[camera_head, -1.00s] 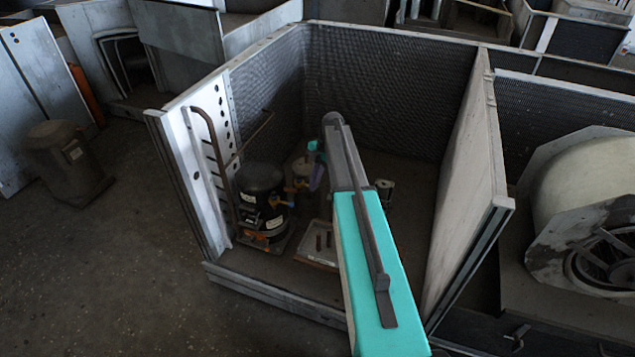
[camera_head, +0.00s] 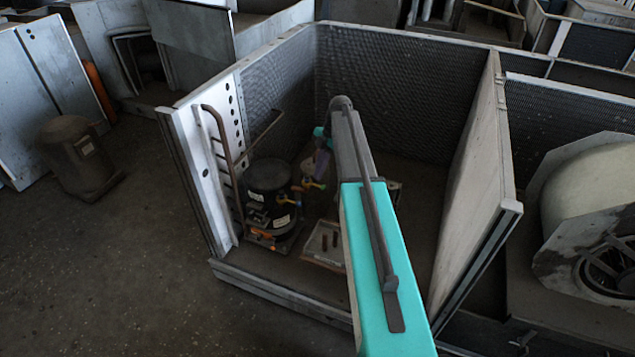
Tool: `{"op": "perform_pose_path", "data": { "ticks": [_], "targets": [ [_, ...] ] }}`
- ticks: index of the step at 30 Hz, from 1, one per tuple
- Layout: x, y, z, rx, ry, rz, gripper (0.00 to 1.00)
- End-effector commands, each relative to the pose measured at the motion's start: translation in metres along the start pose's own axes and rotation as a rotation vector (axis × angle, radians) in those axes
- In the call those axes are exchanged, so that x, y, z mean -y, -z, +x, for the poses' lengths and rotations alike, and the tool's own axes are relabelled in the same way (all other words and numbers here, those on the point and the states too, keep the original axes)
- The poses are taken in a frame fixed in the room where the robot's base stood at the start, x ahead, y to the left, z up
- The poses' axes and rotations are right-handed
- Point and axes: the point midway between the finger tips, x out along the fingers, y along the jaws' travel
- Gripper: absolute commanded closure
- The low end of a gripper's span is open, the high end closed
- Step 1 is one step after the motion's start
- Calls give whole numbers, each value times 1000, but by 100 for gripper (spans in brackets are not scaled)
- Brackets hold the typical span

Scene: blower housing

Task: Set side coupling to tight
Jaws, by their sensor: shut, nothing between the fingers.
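A black cylindrical compressor (camera_head: 270,190) with pale labels stands upright inside the open housing, at its left side. Small coloured fittings sit at its right side: an orange one (camera_head: 287,202) low down and a yellow one (camera_head: 318,185) farther right. I cannot tell which of them is the side coupling, or how tight it is. My gripper (camera_head: 319,170), small and purple beyond a teal wrist part, points down just above the yellow fitting. It is shut and holds nothing. Whether it touches the fitting cannot be made out. My arm hides the floor behind it.
A perforated metal panel (camera_head: 204,165) with a bent pipe (camera_head: 222,150) stands left of the compressor. A pale tray (camera_head: 325,240) lies on the housing floor. A tall divider wall (camera_head: 470,200) bounds the right, with a blower drum (camera_head: 590,185) beyond it.

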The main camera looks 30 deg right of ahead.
Motion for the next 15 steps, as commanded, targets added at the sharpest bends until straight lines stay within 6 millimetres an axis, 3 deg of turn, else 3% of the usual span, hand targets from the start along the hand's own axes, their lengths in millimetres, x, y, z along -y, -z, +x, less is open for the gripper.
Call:
{"op": "perform_pose_path", "data": {
  "ticks": [6,15],
  "targets": [
    [-4,0,-26,0,-1,0,100],
    [-4,1,-33,0,1,0,100]
  ]
}}
